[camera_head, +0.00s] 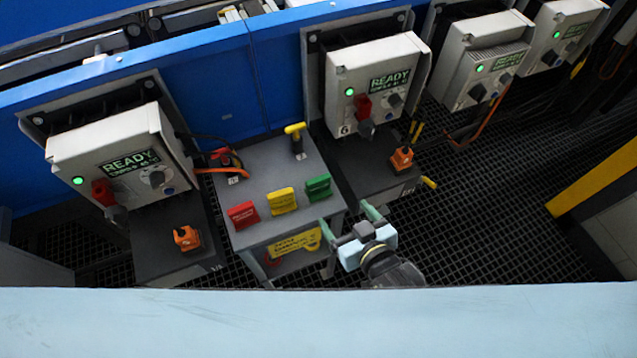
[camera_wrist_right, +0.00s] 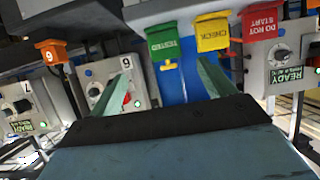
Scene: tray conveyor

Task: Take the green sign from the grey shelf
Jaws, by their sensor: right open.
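The green sign (camera_head: 318,187) stands at the front right of the grey shelf (camera_head: 262,168), to the right of the yellow sign (camera_head: 282,201) and the red sign (camera_head: 243,215). In the right wrist view the green sign (camera_wrist_right: 163,43) reads TESTED. My right gripper (camera_head: 347,218) is open and empty. It is in front of the shelf and to the right of the green sign in the head view, apart from it. In the right wrist view the sign shows between and beyond the open fingertips (camera_wrist_right: 162,66). My left gripper is not in view.
Grey control boxes (camera_head: 118,155) with green lights stand on both sides of the shelf. A yellow-handled tool (camera_head: 296,138) stands at the shelf's back. Orange items (camera_head: 187,238) sit on dark stands. A yellow tag (camera_head: 297,243) hangs at the shelf's front. Floor grating lies right of my gripper.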

